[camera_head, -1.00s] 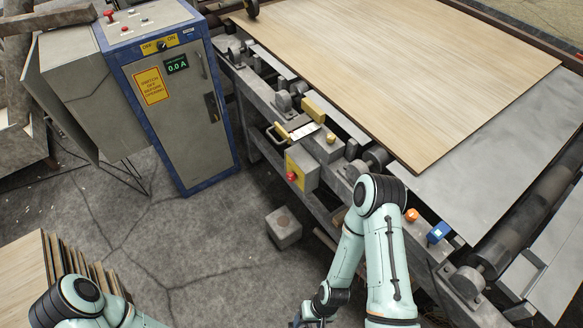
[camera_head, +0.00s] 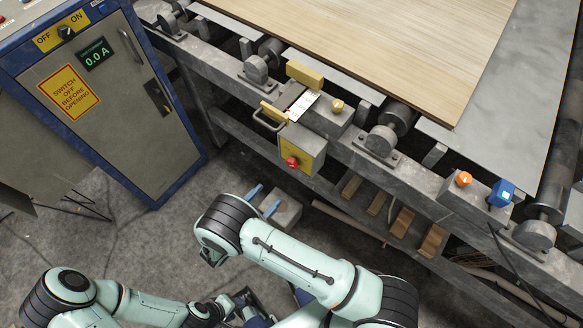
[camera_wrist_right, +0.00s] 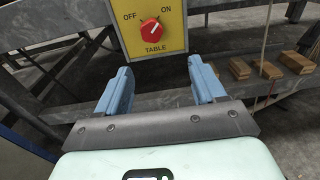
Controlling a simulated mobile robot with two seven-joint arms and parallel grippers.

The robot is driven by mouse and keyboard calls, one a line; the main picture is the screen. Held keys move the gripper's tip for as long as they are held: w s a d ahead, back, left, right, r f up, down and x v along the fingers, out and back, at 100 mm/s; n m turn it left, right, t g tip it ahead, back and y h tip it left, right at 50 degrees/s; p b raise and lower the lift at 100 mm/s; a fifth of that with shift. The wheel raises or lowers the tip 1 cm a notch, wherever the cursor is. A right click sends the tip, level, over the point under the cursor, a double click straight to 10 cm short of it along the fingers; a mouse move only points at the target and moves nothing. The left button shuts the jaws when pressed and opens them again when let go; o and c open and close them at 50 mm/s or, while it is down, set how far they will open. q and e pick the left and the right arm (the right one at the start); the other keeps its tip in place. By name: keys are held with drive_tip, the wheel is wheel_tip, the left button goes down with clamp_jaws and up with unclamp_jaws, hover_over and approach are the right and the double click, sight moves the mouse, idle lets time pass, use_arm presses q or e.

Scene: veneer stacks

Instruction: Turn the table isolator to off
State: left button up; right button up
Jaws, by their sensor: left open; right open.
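The table isolator is a red knob (camera_head: 292,162) on a yellow-faced box (camera_head: 312,158) on the side of the machine frame. In the right wrist view the red knob (camera_wrist_right: 150,27) sits between OFF on the left and ON on the right, above the word TABLE. Its pale mark seems to point up and right, toward ON. My right gripper (camera_head: 264,200) is open and empty, below and left of the box in the head view. Its blue fingers (camera_wrist_right: 160,78) stand apart below the knob, not touching it. My left gripper (camera_head: 248,308) is open, low in the head view, partly hidden.
A blue-edged cabinet (camera_head: 125,115) with its own black OFF/ON switch (camera_head: 66,31) stands at left. A handle (camera_head: 268,119) juts out by the box. A veneer sheet (camera_head: 390,45) lies on the rollers.

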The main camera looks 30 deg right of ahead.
sight(290, 165)
drive_tip(key=shift+t, duration=0.4)
drive_tip(key=x, duration=0.4)
drive_tip(key=r+x, duration=0.1)
drive_tip(key=x, duration=0.7)
drive_tip(key=shift+w+d+r, duration=0.15)
drive_tip(key=shift+w+d, duration=0.1)
drive_tip(key=shift+w, duration=0.25)
drive_tip(key=shift+c, duration=0.3)
drive_tip(key=c, duration=1)
